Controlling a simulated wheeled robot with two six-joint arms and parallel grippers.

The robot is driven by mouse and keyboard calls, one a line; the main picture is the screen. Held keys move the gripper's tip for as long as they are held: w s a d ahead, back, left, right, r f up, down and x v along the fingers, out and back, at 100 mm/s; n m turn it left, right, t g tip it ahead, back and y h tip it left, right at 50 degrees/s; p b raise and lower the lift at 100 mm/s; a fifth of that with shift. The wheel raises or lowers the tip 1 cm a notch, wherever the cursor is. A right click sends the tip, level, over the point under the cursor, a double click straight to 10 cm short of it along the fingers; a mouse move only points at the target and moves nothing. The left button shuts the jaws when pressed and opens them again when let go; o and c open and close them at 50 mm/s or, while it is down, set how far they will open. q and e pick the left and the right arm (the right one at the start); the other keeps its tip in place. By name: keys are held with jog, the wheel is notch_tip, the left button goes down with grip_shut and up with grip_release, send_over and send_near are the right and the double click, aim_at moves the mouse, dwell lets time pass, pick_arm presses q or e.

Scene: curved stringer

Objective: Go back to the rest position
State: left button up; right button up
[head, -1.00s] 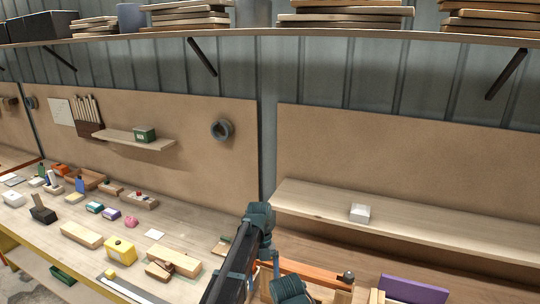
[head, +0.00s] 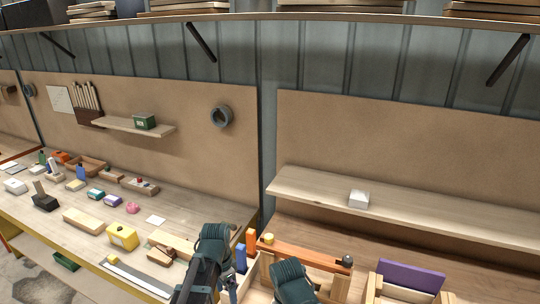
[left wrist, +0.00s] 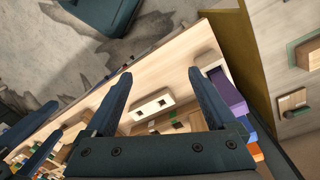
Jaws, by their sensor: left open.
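In the left wrist view my left gripper (left wrist: 160,75) is open, its two dark blue fingers well apart. I see nothing held between them. A pale wooden block with two dark holes (left wrist: 152,104) shows beyond the fingers, apart from them as far as I can tell. In the head view, dark teal links of my arms stand at the bottom middle, in front of the bench; the left fingertips are not clear there. My right gripper is not seen.
The left workbench (head: 185,222) carries many small items, including a yellow box (head: 122,237) and a wooden block (head: 83,221). A white box (head: 359,199) sits on the right shelf (head: 430,215). An orange bar (head: 305,254) and a purple panel (head: 411,276) are near my arms.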

pick_arm(q)
jog(key=s+a+n+t, duration=0.1)
jog(key=s+a+n, duration=0.35)
jog(key=n, duration=0.45)
jog(key=s+d+f+m+y+b, duration=0.1)
jog(key=s+d+f+m+b, duration=0.1)
jog(key=s+d+f+b, duration=0.4)
jog(key=d+f+b, duration=0.5)
jog(key=f+b, duration=0.1)
jog(key=shift+s+d+m+g+y, duration=0.2)
jog(key=shift+m+g+y, duration=0.1)
jog(key=shift+r, duration=0.1)
jog(key=w+a+r+n+t+h+p, duration=0.1)
jog(key=w+a+r+n+p, duration=0.15)
jog(key=a+r+p, duration=0.3)
jog(key=w+a+r+n+p, duration=0.1)
jog(key=w+a+r+p, duration=0.35)
jog(key=r+p, duration=0.2)
jog(key=shift+w+d+f+m+g, duration=0.15)
jog(key=shift+w+d+m, duration=0.25)
jog(key=shift+m, duration=0.8)
jog(key=shift+w+d+r+m+g, duration=0.1)
jog(key=shift+w+d+m+g, duration=0.3)
jog(key=shift+m, duration=0.85)
jog(key=shift+w+d+f+m+t, duration=0.15)
jog(key=shift+w+m, duration=0.45)
jog(key=shift+m, duration=0.6)
jog(key=shift+r, duration=0.1)
